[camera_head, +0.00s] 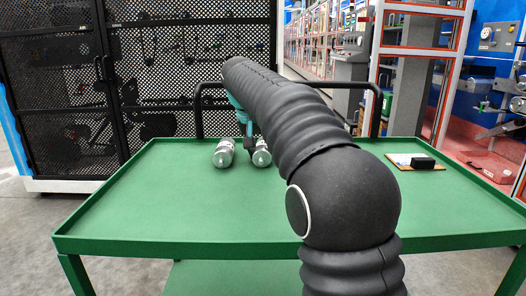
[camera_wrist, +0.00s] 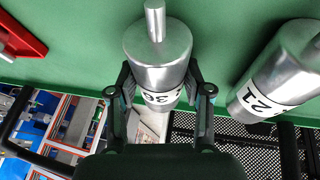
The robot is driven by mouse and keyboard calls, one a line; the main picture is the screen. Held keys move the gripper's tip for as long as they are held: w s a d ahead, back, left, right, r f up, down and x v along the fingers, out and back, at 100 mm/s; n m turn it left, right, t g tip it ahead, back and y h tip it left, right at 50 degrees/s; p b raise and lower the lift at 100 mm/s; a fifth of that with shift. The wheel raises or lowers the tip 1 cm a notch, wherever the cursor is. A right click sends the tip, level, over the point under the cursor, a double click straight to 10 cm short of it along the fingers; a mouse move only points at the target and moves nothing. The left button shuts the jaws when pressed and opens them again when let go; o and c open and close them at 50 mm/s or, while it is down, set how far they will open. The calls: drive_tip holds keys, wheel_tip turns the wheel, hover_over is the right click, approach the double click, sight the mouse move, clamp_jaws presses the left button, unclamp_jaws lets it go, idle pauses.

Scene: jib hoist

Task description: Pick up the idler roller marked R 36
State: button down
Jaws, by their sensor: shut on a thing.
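The idler roller (camera_wrist: 160,55) is a silver cylinder with a thin shaft end and a white band reading 36; the rest of its mark is hidden. In the head view it is the right-hand one of two rollers (camera_head: 262,158), at the far side of the green table. My gripper (camera_wrist: 160,84) has one finger on each side of this roller, shut on it near the band. In the head view my gripper (camera_head: 249,139) is mostly hidden behind my arm. I cannot tell whether the roller is clear of the table.
A second silver roller (camera_wrist: 278,72), marked 21, lies close beside it; it is the left one in the head view (camera_head: 223,154). The green table (camera_head: 150,210) has a raised rim and is bare at front left. A board with a black block (camera_head: 423,163) lies at right.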

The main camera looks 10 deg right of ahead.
sight(263, 143)
drive_tip(key=shift+r, duration=0.2)
drive_tip(key=shift+r, duration=0.25)
drive_tip(key=r, duration=0.2)
drive_tip(key=r+p, duration=0.1)
drive_tip(key=r, duration=0.1)
drive_tip(key=shift+w+d+p, duration=0.1)
drive_tip(key=shift+d+p, duration=0.1)
drive_tip(key=shift+p, duration=0.1)
drive_tip(key=w+d+r+p, duration=0.2)
drive_tip(key=w+d+r, duration=0.2)
drive_tip(key=d, duration=0.6)
drive_tip(key=shift+d+r, duration=0.25)
drive_tip(key=shift+r, duration=0.8)
